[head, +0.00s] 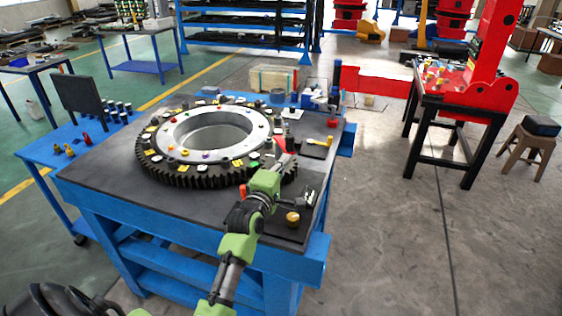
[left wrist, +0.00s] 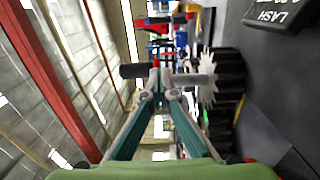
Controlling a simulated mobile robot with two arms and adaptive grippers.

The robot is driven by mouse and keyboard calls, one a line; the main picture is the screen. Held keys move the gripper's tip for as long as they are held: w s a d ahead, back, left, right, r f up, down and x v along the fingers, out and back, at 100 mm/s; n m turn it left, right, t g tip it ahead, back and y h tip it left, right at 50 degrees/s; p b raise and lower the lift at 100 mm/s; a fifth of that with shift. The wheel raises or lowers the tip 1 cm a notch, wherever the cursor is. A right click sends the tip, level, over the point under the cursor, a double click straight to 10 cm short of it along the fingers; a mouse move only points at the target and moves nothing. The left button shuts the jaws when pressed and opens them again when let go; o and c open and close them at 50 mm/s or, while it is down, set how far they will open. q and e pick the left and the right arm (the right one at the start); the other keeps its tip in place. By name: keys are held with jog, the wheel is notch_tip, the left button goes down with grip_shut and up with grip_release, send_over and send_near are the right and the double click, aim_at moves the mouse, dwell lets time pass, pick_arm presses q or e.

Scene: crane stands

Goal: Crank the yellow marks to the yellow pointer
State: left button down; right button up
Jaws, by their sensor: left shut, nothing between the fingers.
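A large dark toothed ring (head: 178,178) lies flat on the table, with a pale inner ring and coloured marks, several of them yellow (head: 186,152). A small yellow piece (head: 329,140) shows on a dark plate right of the ring; I cannot tell whether it is the pointer. My left gripper (head: 284,160) is shut and empty at the ring's right front edge. In the left wrist view its closed fingertips (left wrist: 159,66) appear beside a dark cylinder (left wrist: 134,71) and a pale toothed wheel (left wrist: 207,79). I cannot tell whether they touch. My right gripper is not in view.
The blue table (head: 170,232) has a dark top. A brass knob (head: 292,218) sits on a dark panel near its front right corner. A side table with small pieces (head: 70,151) stands left. A red machine (head: 482,75) stands right, beyond clear floor.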

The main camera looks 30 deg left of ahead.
pick_arm(q)
jog(key=shift+w+d+r, duration=0.1)
jog(key=shift+w+d, duration=0.1)
jog(key=shift+d, duration=0.15)
jog(key=w+d+p, duration=0.1)
jog(key=w+d, duration=0.2)
jog(key=w, duration=0.3)
jog(key=shift+w+d, duration=0.15)
jog(key=shift+w, duration=0.2)
dwell(0.5)
dwell(0.5)
